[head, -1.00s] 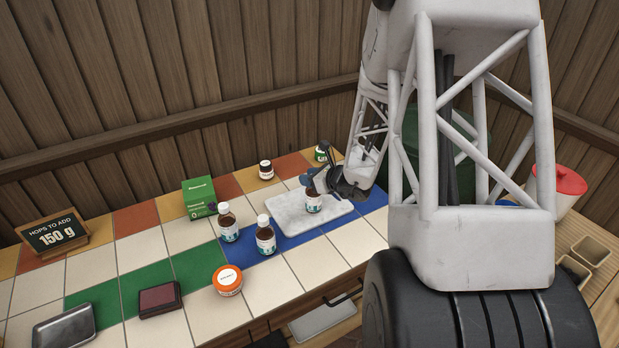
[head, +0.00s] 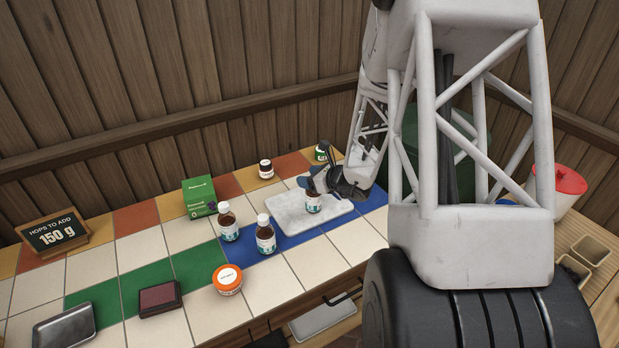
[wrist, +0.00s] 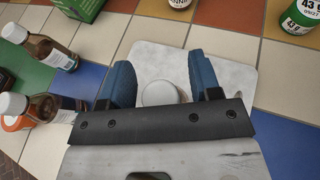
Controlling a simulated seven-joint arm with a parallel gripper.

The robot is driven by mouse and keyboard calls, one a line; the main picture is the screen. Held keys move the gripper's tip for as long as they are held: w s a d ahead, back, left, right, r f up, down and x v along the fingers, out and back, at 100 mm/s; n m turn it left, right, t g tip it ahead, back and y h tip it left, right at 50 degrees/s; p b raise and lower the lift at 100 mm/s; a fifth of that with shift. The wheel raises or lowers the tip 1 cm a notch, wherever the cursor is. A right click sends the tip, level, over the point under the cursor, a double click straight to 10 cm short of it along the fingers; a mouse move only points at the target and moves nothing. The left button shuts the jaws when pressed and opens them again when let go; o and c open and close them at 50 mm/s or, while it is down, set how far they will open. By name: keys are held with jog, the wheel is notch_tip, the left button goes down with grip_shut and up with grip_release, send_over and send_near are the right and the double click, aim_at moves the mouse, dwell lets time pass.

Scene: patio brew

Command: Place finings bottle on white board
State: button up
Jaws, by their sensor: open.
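A small brown bottle with a white and teal label (head: 313,203) stands upright on the white board (head: 277,221). In the wrist view its white cap (wrist: 159,94) shows between the blue fingers of my gripper (wrist: 164,88), over the white board (wrist: 150,53). My gripper (head: 313,185) is open, with its fingers on either side of the cap, and a gap shows beside it. Two similar brown bottles with white caps, one (head: 228,224) behind the other (head: 265,238), stand upright left of the board. I cannot read which label says finings.
A green box (head: 200,197), a small dark jar (head: 266,169) and a green tin (head: 321,152) stand behind. An orange-lidded tub (head: 228,279), a dark red pad (head: 160,298) and a metal tray (head: 64,325) lie in front.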

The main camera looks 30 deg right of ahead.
jog(key=v, duration=1.2)
jog(key=shift+r, duration=0.15)
dwell(0.6)
jog(key=s+a+r+n+g+y, duration=0.1)
jog(key=s+a+r+n+g, duration=0.3)
jog(key=a, duration=0.3)
jog(key=s+a+r+n+g, duration=0.2)
jog(key=a+r+n, duration=0.1)
jog(key=a+n, duration=0.45)
jog(key=s+a+r+n+g+y, duration=0.1)
jog(key=s+a+r+n+g, duration=0.1)
jog(key=a+r+n, duration=0.4)
jog(key=s+a+r+n+g+h, duration=0.1)
jog(key=s+a+r+n+h, duration=0.2)
jog(key=s+n, duration=0.4)
jog(key=s+a+r+n+g+h, duration=0.1)
jog(key=s+a+r+n+h, duration=0.2)
jog(key=s+n, duration=0.3)
jog(key=s+a+h, duration=0.1)
jog(key=s, duration=0.1)
jog(key=shift+s+n+h, duration=0.3)
jog(key=shift+s+n, duration=0.05)
